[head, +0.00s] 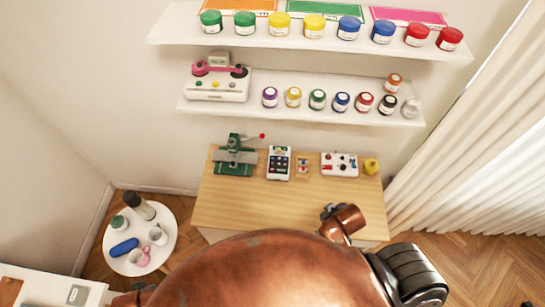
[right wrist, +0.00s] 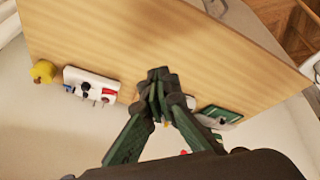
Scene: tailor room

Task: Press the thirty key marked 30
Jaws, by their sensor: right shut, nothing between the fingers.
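The key device (head: 279,163) is a small white unit with dark keys and a few coloured ones. It stands at the back of the wooden table in the head view, and its key markings are too small to read. My right gripper (right wrist: 157,88) is shut and empty in the right wrist view, with its dark fingertips together over the table. It hides most or all of the key device there. In the head view the right wrist is near the table's front right, apart from the device.
On the wooden table (head: 235,210), a green press (head: 234,160) stands left of the device. A small wooden item (head: 303,165), a white switch panel (head: 340,164) and a yellow object (head: 371,166) stand right. Shelves with jars hang above. The table's front half is clear.

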